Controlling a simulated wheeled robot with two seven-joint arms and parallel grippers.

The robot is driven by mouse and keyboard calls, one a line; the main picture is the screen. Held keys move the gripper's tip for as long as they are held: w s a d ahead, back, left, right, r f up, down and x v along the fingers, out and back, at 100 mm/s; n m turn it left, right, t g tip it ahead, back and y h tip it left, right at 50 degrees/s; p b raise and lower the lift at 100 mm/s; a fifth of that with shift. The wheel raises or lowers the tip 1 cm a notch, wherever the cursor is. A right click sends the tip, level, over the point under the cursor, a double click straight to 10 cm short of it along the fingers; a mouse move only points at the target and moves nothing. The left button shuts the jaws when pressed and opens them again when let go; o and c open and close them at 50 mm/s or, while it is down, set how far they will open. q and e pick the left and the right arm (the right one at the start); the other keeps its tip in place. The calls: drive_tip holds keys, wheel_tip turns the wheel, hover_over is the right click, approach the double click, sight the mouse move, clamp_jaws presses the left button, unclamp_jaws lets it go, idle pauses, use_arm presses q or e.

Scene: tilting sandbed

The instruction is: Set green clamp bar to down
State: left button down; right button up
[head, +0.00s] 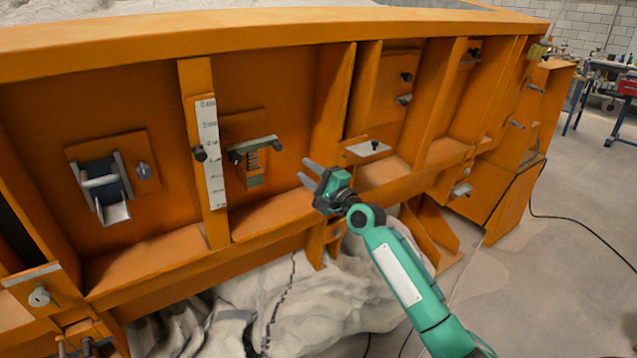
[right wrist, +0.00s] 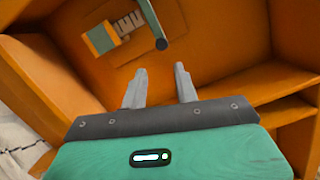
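The green clamp bar (head: 258,148) is a grey-green lever on the orange panel, left of my right gripper in the head view. In the right wrist view the bar (right wrist: 150,18) enters from the top and ends in a dark tip ahead of the fingers. My right gripper (head: 308,172) is open and empty, apart from the bar; its fingers also show in the wrist view (right wrist: 160,72). My left gripper is out of view.
A white scale strip (head: 208,150) is fixed to an upright rib left of the bar. An orange rib (head: 333,105) stands to its right, above my gripper. A ledge (head: 270,215) runs below. A latch (head: 100,182) sits further left.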

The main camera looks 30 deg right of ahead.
drive_tip(key=v, duration=0.3)
drive_tip(key=shift+s+d, duration=0.1)
drive_tip(key=shift+s, duration=0.25)
drive_tip(key=shift+f, duration=0.15)
